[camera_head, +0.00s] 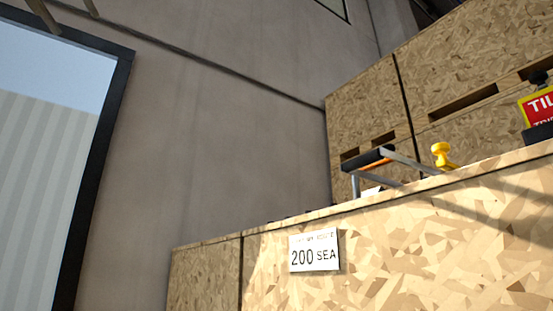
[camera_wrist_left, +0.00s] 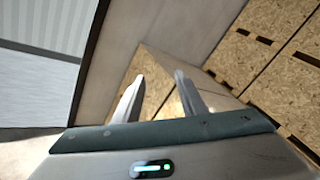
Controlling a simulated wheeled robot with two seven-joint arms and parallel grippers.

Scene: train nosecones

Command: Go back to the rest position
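My left gripper (camera_wrist_left: 160,75) shows in the left wrist view with its two pale grey fingers apart. Nothing is held between them; the corner of a chipboard crate shows in the gap behind. In the head view, two brownish finger-like tips at the top left edge look like the same left gripper (camera_head: 77,24), in front of the wall and window frame. The rest of that arm is out of the picture. My right gripper is in neither view.
A chipboard crate (camera_head: 400,245) with a white "200 SEA" label (camera_head: 314,251) fills the lower right. A black-and-orange handle (camera_head: 368,158), a yellow knob (camera_head: 443,155) and a red sign (camera_head: 541,108) show above its edge. More crates (camera_head: 470,60) stand behind. A grey wall (camera_head: 220,130) is behind.

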